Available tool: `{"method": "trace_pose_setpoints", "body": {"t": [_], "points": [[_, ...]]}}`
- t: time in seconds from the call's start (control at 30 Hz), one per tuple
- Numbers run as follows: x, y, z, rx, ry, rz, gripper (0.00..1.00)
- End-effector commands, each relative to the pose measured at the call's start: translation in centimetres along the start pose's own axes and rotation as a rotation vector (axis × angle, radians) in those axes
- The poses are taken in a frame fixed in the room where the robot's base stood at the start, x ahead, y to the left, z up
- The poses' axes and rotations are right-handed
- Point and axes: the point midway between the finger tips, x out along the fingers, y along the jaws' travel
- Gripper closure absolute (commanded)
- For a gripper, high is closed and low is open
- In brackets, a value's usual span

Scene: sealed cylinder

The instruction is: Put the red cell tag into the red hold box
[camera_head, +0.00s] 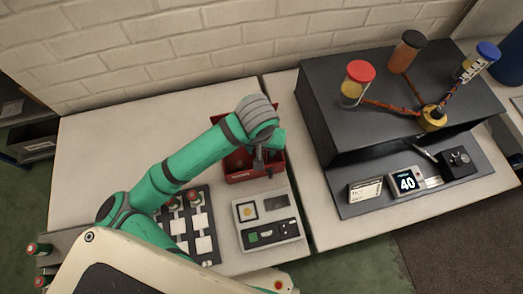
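The red hold box (256,176) stands near the back right of the left table, with white lettering on its front. My gripper (262,163) points down at the box's right part, over or inside it; I cannot tell which. Its fingers are small and partly hidden, so I cannot tell whether they are open or hold anything. I cannot make out the red cell tag for certain. My green arm and grey wrist cover part of the box. Some red-topped pieces (193,195) stand on a dark tray (211,208) with white squares, left of and in front of the box.
A grey panel (284,230) with a yellow disc and a green button lies in front of the box. On the right, a dark stepped stand (330,110) carries red-, black- and blue-capped cylinders around a gold hub, with a display (407,182) reading 40. The left table's back left is clear.

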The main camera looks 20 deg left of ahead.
Motion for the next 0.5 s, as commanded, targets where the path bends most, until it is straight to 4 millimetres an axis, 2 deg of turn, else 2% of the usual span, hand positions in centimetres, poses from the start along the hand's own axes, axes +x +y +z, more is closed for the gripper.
{"method": "trace_pose_setpoints", "body": {"t": [0.3,0.5], "points": [[-6.6,0.1,-0.1,0.004,0.004,-0.001,0.58],[-8.8,0.0,-0.1,0.002,0.003,-0.001,0.58]]}}
